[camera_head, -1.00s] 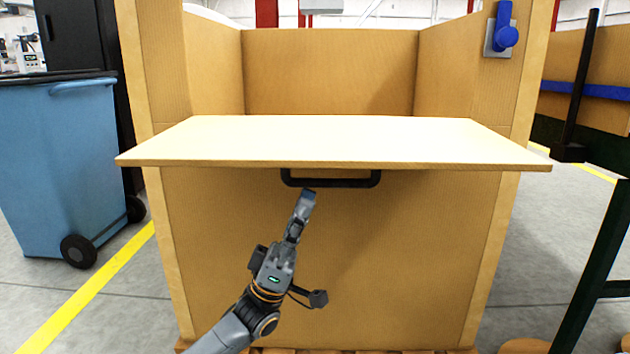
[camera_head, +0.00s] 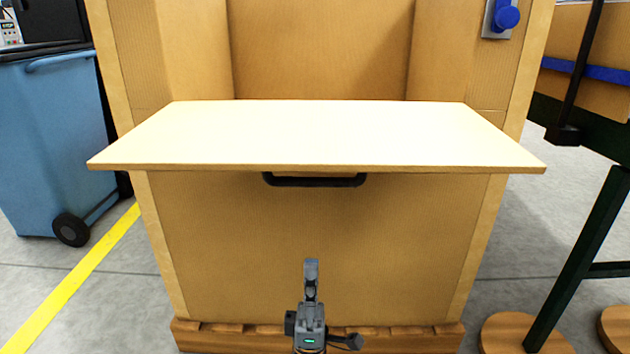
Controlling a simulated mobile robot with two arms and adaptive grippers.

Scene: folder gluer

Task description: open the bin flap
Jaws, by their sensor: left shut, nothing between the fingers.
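The bin is a large tan cardboard-like box (camera_head: 320,250). Its flap (camera_head: 320,135) is a pale flat panel that lies level, sticking out toward me at mid-height. A black bar handle (camera_head: 314,181) shows just below the flap's front edge. My left gripper (camera_head: 311,268) is shut and empty, pointing up in front of the box's lower front wall. It is well below the handle and apart from it. My right gripper is not in view.
A blue wheeled bin (camera_head: 55,140) stands at the left by a yellow floor line (camera_head: 75,275). A blue knob (camera_head: 505,17) is on the upper right post. A dark green frame (camera_head: 580,260) stands at the right. The box rests on a wooden pallet (camera_head: 390,340).

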